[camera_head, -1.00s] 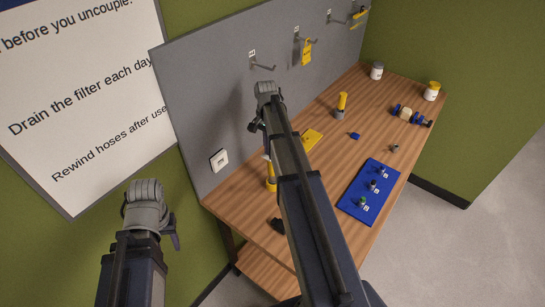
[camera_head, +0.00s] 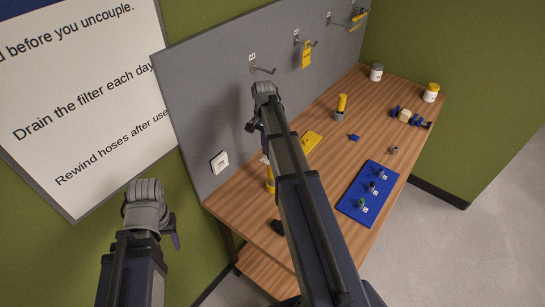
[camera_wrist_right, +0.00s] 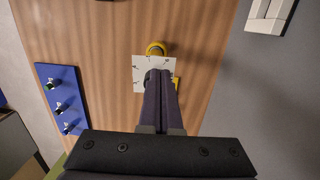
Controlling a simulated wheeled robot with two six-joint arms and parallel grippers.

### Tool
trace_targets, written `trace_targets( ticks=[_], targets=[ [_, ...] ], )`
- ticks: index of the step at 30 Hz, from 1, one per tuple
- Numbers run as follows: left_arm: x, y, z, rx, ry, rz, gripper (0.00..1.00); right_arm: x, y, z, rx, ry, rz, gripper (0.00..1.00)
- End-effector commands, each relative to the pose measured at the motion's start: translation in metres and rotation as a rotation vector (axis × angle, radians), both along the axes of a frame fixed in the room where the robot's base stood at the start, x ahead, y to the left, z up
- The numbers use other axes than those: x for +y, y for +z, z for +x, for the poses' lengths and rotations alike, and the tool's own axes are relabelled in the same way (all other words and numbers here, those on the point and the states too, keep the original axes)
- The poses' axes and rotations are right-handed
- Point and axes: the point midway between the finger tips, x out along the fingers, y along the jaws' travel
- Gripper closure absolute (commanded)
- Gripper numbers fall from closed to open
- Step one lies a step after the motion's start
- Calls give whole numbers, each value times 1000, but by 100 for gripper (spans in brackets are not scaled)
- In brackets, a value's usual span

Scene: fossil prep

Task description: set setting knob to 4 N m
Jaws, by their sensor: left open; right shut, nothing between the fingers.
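A white square plate (camera_wrist_right: 139,66) with dark marks around its edge lies under my right gripper in the right wrist view, against a yellow body (camera_wrist_right: 156,48). The setting knob itself is hidden or too dark to make out behind the fingertips. My right gripper (camera_wrist_right: 158,76) is shut with nothing between its fingers, its tips over the middle of the plate; I cannot tell whether they touch. In the head view a yellow upright device (camera_head: 270,180) stands beside my right arm, partly hidden by it. My left gripper (camera_head: 174,236) is open and empty, left of the bench.
The wooden bench (camera_head: 350,130) holds a blue board (camera_head: 352,207) with several small fittings, a yellow piece (camera_head: 312,142), a yellow-topped tool (camera_head: 341,103) and two jars (camera_head: 431,92). A grey panel (camera_head: 205,120) with hooks and a yellow tag (camera_head: 306,56) rises behind.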

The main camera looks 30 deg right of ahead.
Motion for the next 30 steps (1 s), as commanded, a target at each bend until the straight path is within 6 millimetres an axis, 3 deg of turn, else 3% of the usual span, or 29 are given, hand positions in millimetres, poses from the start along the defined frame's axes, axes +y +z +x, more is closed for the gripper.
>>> trace_targets(
  ticks=[1, 10, 23, 30],
  targets=[
    [0, 12, 0, 0, 0, 0, 50, -1, 12, 1, 0, 0, 0, 100],
    [0, 45, 0, 0, 0, 0, 50, -2, 45, 4, 0, 0, 0, 100],
    [0, 47, 0, 0, 0, 0, 50, -3, 47, 3, -1, 26, 3, 100],
    [0, 54, 0, 2, 0, 1, 50, -12, 54, -11, -12, 284, 30, 100]
  ],
)
